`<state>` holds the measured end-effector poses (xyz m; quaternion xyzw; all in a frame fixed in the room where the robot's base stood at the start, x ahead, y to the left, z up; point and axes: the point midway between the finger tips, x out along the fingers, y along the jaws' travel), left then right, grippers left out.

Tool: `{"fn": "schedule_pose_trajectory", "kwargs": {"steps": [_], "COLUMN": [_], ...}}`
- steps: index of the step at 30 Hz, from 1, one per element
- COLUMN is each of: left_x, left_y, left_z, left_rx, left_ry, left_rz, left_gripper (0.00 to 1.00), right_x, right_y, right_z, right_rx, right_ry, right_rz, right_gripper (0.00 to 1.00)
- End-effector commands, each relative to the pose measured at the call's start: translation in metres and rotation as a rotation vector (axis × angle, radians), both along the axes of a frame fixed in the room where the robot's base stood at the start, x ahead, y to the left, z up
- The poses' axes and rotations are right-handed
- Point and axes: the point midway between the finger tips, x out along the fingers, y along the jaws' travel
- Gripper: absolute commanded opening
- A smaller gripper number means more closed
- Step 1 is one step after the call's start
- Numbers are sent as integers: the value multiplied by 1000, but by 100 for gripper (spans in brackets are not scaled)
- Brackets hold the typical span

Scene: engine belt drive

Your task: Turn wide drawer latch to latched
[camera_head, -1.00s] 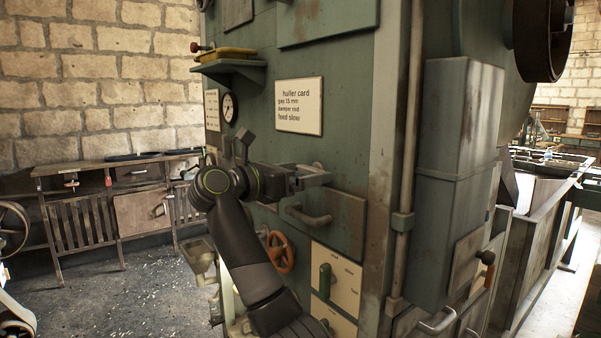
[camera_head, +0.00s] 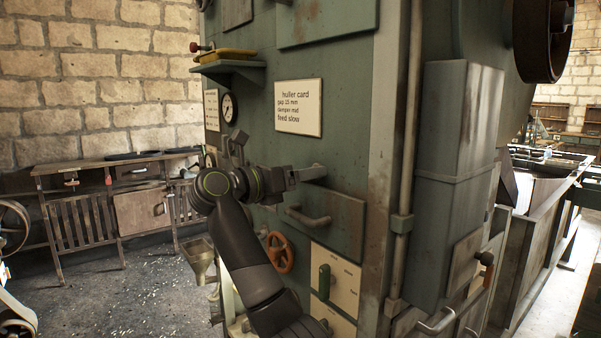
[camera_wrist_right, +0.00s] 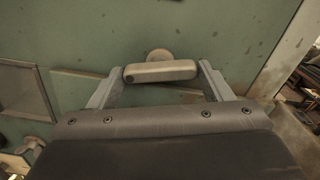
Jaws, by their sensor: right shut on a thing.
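The latch is a small pale grey bar on a round boss, set on the green machine face; in the right wrist view the latch (camera_wrist_right: 160,71) lies nearly level across the picture. My right gripper (camera_wrist_right: 158,78) is shut on it, one finger at each end of the bar. In the head view my right gripper (camera_head: 308,174) reaches the machine face just above the wide drawer (camera_head: 345,222), and its fingers hide most of the latch. The drawer's bar handle (camera_head: 308,217) is below the gripper. My left gripper is in neither view.
A red handwheel (camera_head: 279,252) and a green handle (camera_head: 324,282) sit below the drawer. A placard (camera_head: 298,108) and a gauge (camera_head: 229,108) are above. A vertical pipe (camera_head: 401,190) runs to the right.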

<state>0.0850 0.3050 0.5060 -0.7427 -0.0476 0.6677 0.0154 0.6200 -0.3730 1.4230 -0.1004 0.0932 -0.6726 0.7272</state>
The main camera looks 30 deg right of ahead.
Motion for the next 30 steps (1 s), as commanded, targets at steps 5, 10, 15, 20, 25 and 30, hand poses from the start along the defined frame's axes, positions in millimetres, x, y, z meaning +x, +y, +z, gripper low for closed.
{"fn": "schedule_pose_trajectory", "kwargs": {"steps": [5,10,15,20,25,30], "left_x": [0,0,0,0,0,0], "left_y": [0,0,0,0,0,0], "left_z": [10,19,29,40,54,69], "left_rx": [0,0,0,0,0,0], "left_ry": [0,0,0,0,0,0], "left_rz": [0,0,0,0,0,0], "left_gripper": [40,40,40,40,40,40], "right_x": [0,0,0,0,0,0], "right_y": [0,0,0,0,0,0], "right_z": [3,3,4,4,5,5], "right_rx": [-14,-26,-39,-51,-65,-77], "right_ry": [166,327,488,641,801,956], "right_rz": [1,1,2,3,3,2], "right_gripper": [50,50,50,50,50,50]}}
